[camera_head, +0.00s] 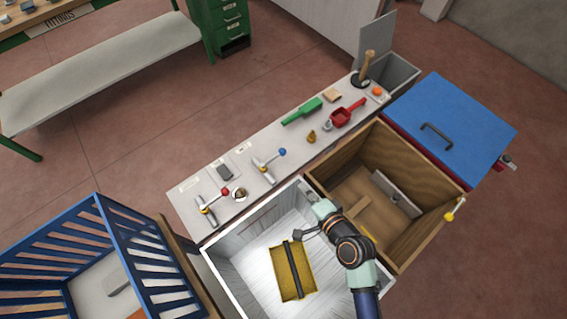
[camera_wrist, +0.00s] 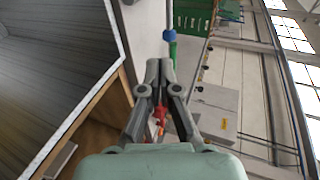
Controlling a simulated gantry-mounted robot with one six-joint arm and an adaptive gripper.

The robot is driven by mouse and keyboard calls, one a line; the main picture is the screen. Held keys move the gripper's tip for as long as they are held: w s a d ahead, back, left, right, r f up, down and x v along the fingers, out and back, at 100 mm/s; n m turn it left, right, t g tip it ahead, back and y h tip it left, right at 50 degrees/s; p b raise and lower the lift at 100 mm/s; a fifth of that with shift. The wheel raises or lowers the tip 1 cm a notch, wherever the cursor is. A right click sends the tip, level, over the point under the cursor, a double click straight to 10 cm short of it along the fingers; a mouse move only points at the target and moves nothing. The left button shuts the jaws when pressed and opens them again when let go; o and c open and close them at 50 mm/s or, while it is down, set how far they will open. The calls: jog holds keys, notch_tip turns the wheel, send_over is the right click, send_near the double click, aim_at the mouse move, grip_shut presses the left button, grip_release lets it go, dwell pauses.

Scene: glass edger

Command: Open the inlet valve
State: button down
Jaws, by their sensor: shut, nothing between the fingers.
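Two lever valves stand on the grey bench (camera_head: 236,172). One valve has a blue knob (camera_head: 282,152) on its lever, the other has a red knob (camera_head: 225,191). The labels beside them are too small to read, so I cannot tell which is the inlet valve. My gripper (camera_head: 299,234) is over the white-walled bin, apart from both valves. In the wrist view my gripper (camera_wrist: 158,68) is shut and empty. A blue knob (camera_wrist: 169,36) shows beyond the fingertips there.
The white-walled bin (camera_head: 235,268) holds a yellow tray (camera_head: 293,275). A wooden box (camera_head: 419,232) adjoins it, with a blue lid (camera_head: 455,128) beyond. A blue slatted crate (camera_head: 118,230) stands left.

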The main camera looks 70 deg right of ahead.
aim_at(274, 158)
jog(key=shift+s+d+f+m+h, duration=0.3)
jog(key=shift+s+f+m, duration=0.3)
jog(key=shift+s+f, duration=0.1)
jog(key=b+x, duration=0.1)
jog(key=x, duration=0.9)
jog(key=shift+w+f, duration=0.1)
jog(key=shift+f, duration=0.15)
jog(key=shift+w+d+r+b, duration=0.15)
jog(key=shift+w+d+r, duration=0.1)
jog(key=shift+w+d, duration=0.45)
jog(key=shift+w+d+r+b, duration=0.15)
jog(key=shift+w+d+r, duration=0.1)
jog(key=shift+w+d, duration=0.4)
jog(key=shift+w+d+n+y, duration=0.1)
jog(key=shift+d+n+y, duration=0.15)
jog(key=shift+n+y, duration=0.15)
